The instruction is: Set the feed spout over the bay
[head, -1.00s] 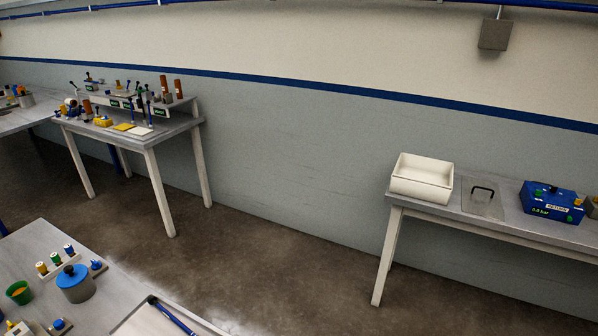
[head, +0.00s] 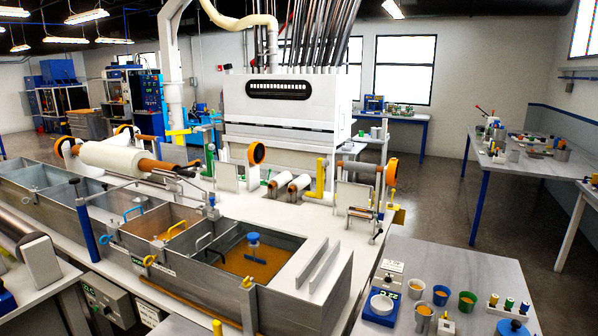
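The long grey metal bath (head: 95,228) runs from the left edge to the lower middle of the head view and is split into several bays. The nearest bay (head: 262,262) holds amber liquid and a blue-handled tool (head: 254,240). The bay beside it (head: 160,222) also holds amber liquid. Neither of my grippers is in view.
A white roll (head: 110,157) lies across the far side of the bath. A white machine (head: 285,105) stands behind. A grey side table (head: 455,270) with cups (head: 441,295) is at lower right. Open floor (head: 440,205) lies between the tables at right.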

